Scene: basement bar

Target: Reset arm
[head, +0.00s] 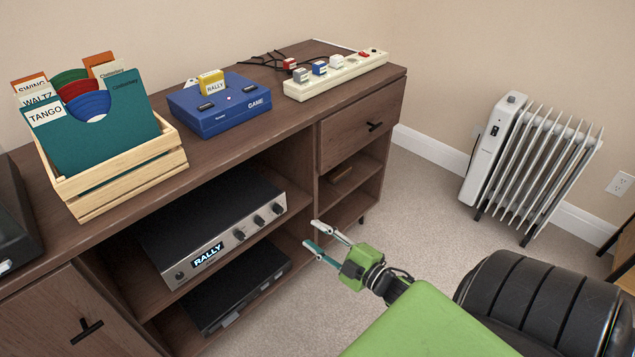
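My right gripper (310,233) reaches in from the lower right on a green arm, in front of the cabinet (305,158). Its two fingers are apart, one pale and one teal, and nothing shows between them. The fingertips are by the open shelves, right of the silver amplifier (225,243) with a RALLY display; I cannot tell whether they touch the cabinet. My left gripper is not in view.
A wooden crate (125,172) of record sleeves, a blue game console (218,112) with a yellow RALLY cartridge (211,84), and a power strip (335,75) stand on top. A black device (235,290) lies below the amplifier. A white radiator (530,165) stands right; carpet between is clear.

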